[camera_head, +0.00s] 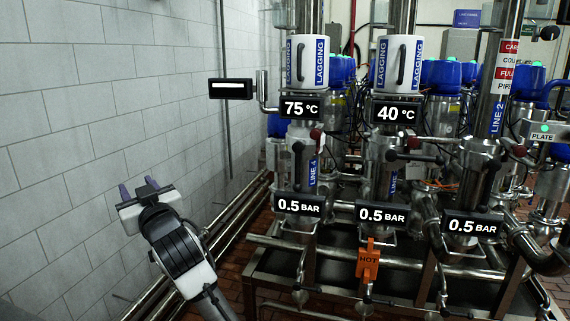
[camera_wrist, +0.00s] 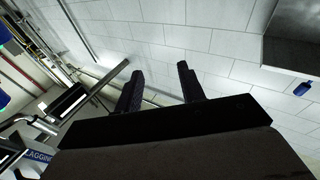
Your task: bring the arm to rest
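My gripper (camera_head: 139,189) is at the left in the head view, raised in front of the white block wall, to the left of the pipework. Its two fingers point up and stand apart. In the wrist view my gripper (camera_wrist: 160,85) shows two dark fingers with a clear gap between them and nothing held. Only the wall (camera_wrist: 215,45) and a pipe lie behind them. My arm comes up from the bottom of the head view, and its lower part is out of frame.
Steel valve pipework fills the right, with a 75 °C display (camera_head: 301,108), a 40 °C display (camera_head: 397,111) and several 0.5 BAR displays. An orange HOT tag (camera_head: 368,261) hangs low. A black box (camera_head: 231,89) with a white bar is near the wall. Low pipes run beside my arm.

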